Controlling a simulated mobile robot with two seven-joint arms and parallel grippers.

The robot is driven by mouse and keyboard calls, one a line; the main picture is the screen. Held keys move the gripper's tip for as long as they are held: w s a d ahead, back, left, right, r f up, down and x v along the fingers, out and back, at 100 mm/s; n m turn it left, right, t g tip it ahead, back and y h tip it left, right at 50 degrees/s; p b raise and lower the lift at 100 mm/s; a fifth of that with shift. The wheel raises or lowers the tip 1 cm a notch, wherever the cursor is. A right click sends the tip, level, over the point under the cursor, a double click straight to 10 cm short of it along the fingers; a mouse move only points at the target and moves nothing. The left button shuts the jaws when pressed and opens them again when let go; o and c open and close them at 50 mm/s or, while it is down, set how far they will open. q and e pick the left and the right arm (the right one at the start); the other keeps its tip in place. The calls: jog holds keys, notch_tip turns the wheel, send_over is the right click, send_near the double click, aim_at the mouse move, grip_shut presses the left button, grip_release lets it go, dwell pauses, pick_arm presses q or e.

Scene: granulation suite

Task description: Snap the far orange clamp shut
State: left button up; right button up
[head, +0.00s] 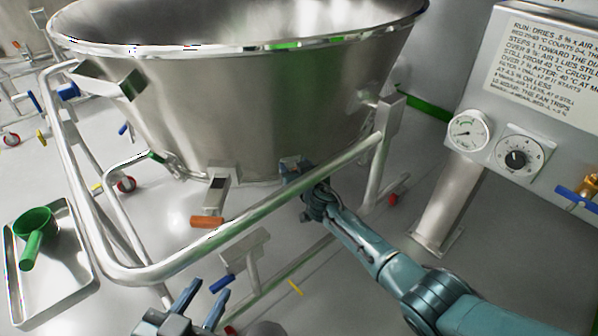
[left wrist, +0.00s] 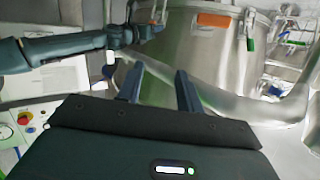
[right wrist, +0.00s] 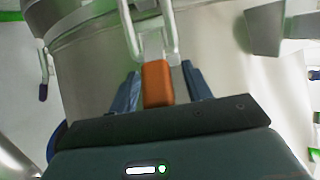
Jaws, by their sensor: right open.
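The far orange clamp's handle (right wrist: 157,83) stands between the open fingers of my right gripper (right wrist: 159,88) in the right wrist view, with a bright metal loop running up from it. I cannot tell whether the fingers touch it, or whether the clamp is shut. In the head view my right gripper (head: 294,170) is at the bowl's lower edge and hides this clamp. Another orange-handled clamp (head: 207,221) sits nearer on the steel bowl (head: 260,110); it also shows in the left wrist view (left wrist: 213,20). My left gripper (head: 200,296) is open and empty, below the trolley rail.
The trolley's tubular rail (head: 260,215) curves around the bowl, close to my right arm. A tray (head: 75,270) with a green scoop (head: 36,232) lies on the floor at left. A control panel (head: 540,100) with dials stands at right.

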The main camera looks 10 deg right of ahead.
jog(key=shift+s+d+r, duration=0.1)
jog(key=shift+s+r, duration=0.05)
jog(key=shift+s, duration=0.15)
jog(key=p+v, duration=0.2)
jog(key=shift+s+r+p, duration=0.25)
jog(key=shift+p, duration=0.15)
pick_arm(q)
jog(key=shift+n+g+y, duration=0.4)
jog(key=shift+n+y, duration=0.1)
jog(key=shift+n, duration=0.4)
jog(key=r, duration=0.1)
jog(key=s+a+r+p, duration=0.1)
jog(key=r+p, duration=0.1)
jog(key=r, duration=0.1)
jog(key=shift+s+a, duration=0.25)
jog(key=shift+s, duration=0.05)
pick_arm(e)
jog(key=f+v, duration=0.2)
jog(key=v, duration=0.9)
jog(key=shift+s+d+f, duration=0.15)
jog(key=shift+s+f, duration=0.4)
